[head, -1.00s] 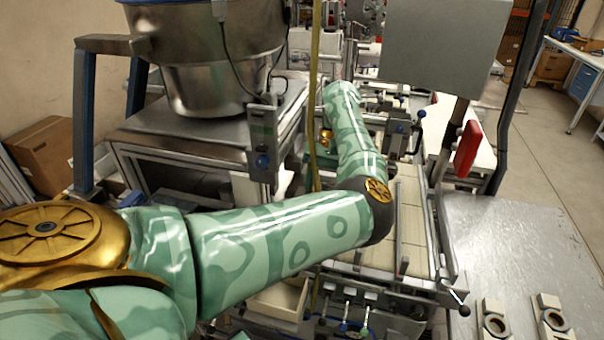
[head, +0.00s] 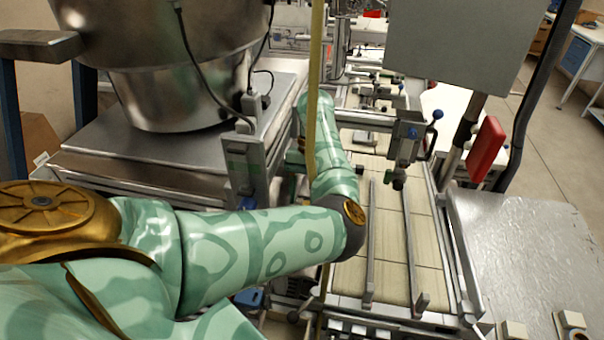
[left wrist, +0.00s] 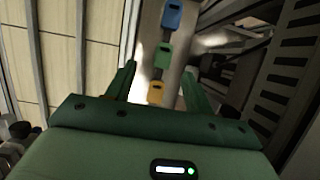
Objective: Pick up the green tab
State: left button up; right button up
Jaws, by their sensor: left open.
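The green tab (left wrist: 162,55) shows in the left wrist view on a narrow pale strip, between a blue tab (left wrist: 172,16) above it and an orange tab (left wrist: 155,93) below it. Each tab has a dark slot. My left gripper (left wrist: 158,68) is open, with its two dark green fingers apart on either side of the strip. The green tab appears just beyond the fingertips, roughly in line with the gap, and nothing is held. In the head view my left arm reaches forward, but its gripper is mostly hidden and I cannot make out the tabs. My right gripper is not in view.
A yellow upright post (head: 316,90) stands close to my left forearm. A metal bowl feeder (head: 165,85) on a steel table is at the left. A conveyor with rails (head: 390,235) lies right of the arm. A red paddle (head: 486,150) and grey panel (head: 455,45) are further right.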

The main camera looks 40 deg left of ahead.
pick_arm(q)
jog(key=x, duration=0.7)
jog(key=shift+s+a+f+b, duration=0.25)
jog(key=shift+a+f+b, duration=0.05)
jog(key=shift+a+b, duration=0.1)
jog(key=shift+d, duration=0.1)
jog(key=shift+c, duration=0.3)
jog(key=c, duration=1)
